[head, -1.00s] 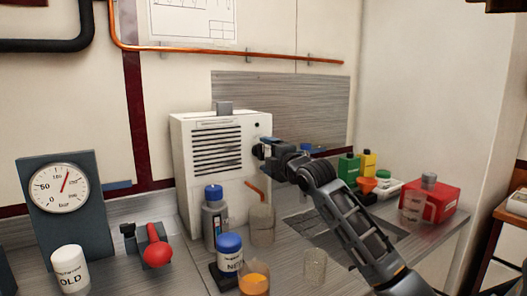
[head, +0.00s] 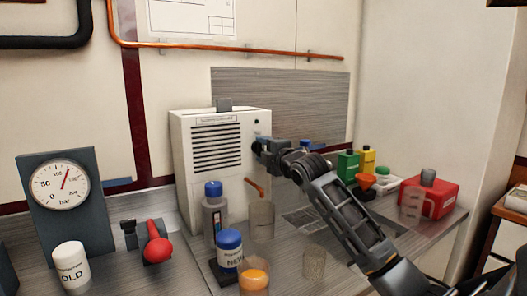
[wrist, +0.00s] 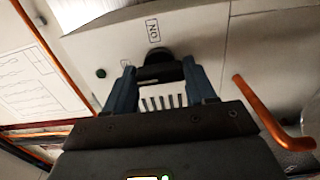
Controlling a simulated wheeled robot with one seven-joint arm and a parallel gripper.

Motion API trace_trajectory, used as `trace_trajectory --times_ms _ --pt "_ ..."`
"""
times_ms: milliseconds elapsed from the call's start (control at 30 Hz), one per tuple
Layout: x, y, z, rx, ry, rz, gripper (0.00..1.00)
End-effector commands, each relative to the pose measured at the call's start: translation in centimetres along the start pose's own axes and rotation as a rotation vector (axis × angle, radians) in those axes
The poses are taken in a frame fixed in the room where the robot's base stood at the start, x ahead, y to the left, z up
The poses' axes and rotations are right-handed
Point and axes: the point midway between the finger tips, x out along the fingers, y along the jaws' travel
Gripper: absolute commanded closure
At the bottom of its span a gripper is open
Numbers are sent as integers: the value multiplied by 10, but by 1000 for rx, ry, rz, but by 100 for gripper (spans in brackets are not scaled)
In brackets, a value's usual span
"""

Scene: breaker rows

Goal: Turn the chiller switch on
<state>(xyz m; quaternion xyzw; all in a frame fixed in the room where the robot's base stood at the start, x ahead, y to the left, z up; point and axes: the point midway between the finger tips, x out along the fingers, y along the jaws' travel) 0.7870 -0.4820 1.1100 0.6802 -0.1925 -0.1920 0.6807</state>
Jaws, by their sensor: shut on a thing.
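The chiller (head: 185,160) is a white box with a slatted vent, standing against the back wall. Its dark switch knob (wrist: 153,66) is on the face with a printed ON label (wrist: 153,30), beside the knob in the wrist view. A second label is partly hidden by a finger. My gripper (wrist: 157,80) is shut on the knob, one finger on each side. In the head view my gripper (head: 264,148) is at the chiller's right side and hides most of the switch. A small round green lamp (wrist: 101,73) is near the knob; I cannot tell whether it is lit.
A blue-capped bottle (head: 214,215), a NEW jar (head: 229,257) and beakers stand before the chiller. A red-handled valve (head: 157,249) is left; a red container (head: 435,197) and small bottles are right.

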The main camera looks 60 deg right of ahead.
Motion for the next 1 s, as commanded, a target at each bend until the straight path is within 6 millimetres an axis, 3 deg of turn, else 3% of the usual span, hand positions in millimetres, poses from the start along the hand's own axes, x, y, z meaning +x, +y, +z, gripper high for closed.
trace_trajectory --times_ms 100,467,1000 --pt "0 -1 0 1 0 -2 75" --pt "0 -2 -1 75 2 -2 75" --pt "1 -3 -2 531 2 -5 75"
